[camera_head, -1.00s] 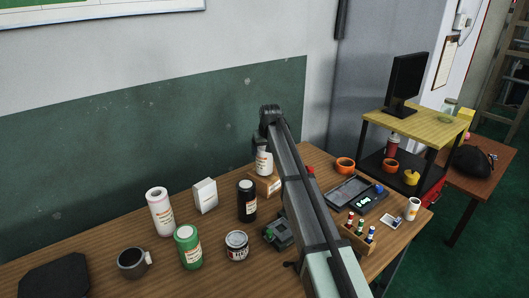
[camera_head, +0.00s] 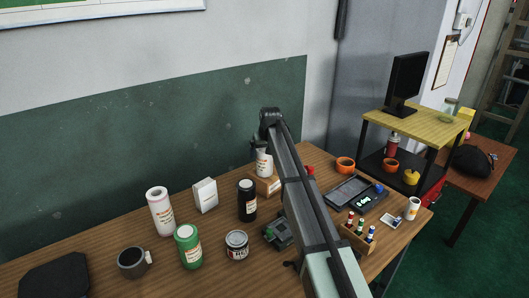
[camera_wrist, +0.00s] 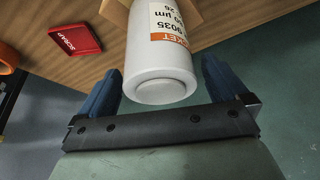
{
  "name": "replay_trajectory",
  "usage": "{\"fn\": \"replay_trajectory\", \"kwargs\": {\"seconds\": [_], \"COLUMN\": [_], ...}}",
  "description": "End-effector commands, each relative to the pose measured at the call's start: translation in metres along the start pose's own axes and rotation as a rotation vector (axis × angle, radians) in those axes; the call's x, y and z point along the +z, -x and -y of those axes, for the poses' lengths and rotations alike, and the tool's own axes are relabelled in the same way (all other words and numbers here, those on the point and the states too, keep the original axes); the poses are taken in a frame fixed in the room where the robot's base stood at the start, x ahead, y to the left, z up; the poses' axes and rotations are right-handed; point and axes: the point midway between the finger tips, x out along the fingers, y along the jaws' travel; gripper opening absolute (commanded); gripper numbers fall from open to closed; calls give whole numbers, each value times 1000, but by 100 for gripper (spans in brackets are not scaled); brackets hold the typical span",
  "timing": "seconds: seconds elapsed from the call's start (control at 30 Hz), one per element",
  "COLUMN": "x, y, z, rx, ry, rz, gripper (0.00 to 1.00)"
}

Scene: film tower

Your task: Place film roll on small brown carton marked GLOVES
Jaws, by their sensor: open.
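The white film roll (camera_head: 264,162) with an orange-marked label stands on a small brown carton (camera_head: 270,186) near the back of the table. In the wrist view the roll (camera_wrist: 162,60) shows its round end close up, and an edge of the carton (camera_wrist: 117,12) shows behind it. The GLOVES marking is not readable. My gripper (camera_wrist: 161,72) is open, its two blue fingers on either side of the roll's near end with narrow gaps. In the head view my arm partly hides the carton and the gripper.
A second, larger white roll (camera_head: 160,212), white box (camera_head: 205,195), dark bottle (camera_head: 247,200), green jar (camera_head: 187,246) and mug (camera_head: 132,262) stand to the left. A red SCRAP piece (camera_wrist: 75,40) and an orange ring (camera_head: 345,164) lie right of the carton.

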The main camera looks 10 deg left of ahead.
Motion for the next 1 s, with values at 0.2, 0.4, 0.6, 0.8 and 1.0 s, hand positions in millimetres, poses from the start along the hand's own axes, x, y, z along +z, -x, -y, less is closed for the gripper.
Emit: {"fn": "replay_trajectory", "kwargs": {"seconds": [0.2,0.4,0.6,0.8,1.0], "x": [0,0,0,-1,0], "y": [23,61,95,115,121], "z": [0,0,0,0,0], "rx": [0,0,0,0,0], "ry": [0,0,0,0,0], "rz": [-1,-3,-2,-1,0], "gripper": [100,100,100,100,100]}}
